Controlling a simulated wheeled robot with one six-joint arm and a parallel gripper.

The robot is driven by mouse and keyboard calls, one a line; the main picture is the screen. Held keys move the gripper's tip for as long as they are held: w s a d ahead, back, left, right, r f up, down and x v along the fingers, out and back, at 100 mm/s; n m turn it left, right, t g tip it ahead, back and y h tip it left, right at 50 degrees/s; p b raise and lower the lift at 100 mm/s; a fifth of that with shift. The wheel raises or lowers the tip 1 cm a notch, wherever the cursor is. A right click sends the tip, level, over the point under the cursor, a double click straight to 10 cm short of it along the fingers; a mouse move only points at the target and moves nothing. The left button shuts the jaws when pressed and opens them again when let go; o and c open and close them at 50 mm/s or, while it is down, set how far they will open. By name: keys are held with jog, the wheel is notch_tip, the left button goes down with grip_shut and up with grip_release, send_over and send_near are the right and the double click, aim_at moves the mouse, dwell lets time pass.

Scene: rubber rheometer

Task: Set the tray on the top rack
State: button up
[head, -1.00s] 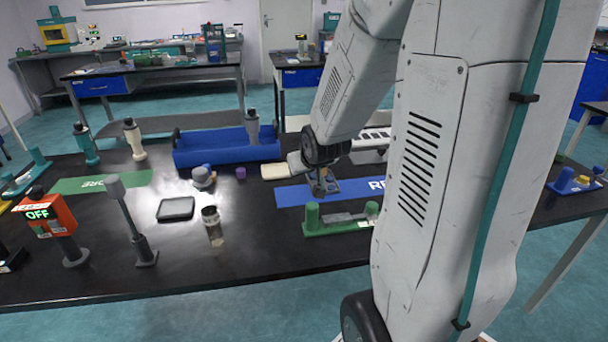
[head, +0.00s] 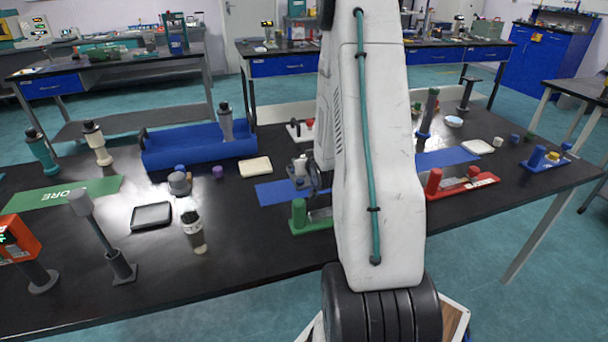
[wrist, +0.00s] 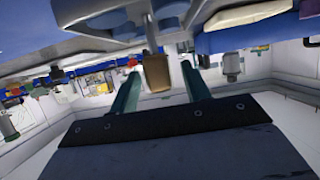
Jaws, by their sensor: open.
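A small dark square tray (head: 151,216) with a raised rim lies flat on the black table at the left in the head view. A long blue open rack-like holder (head: 200,151) stands behind it, with a grey bottle upright at its right end. I cannot tell which thing is the top rack. My gripper (wrist: 160,70) shows in the wrist view with two teal fingers spread apart. A brown block (wrist: 156,73) on a grey stem appears between or beyond the fingers; contact is unclear. In the head view my arm hides the gripper's fingers.
A clear jar (head: 194,232) and a grey post (head: 103,235) stand near the tray. A cream slab (head: 256,167) lies behind a blue mat (head: 284,191).

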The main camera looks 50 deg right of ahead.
jog(key=shift+x, duration=1.35)
grip_shut()
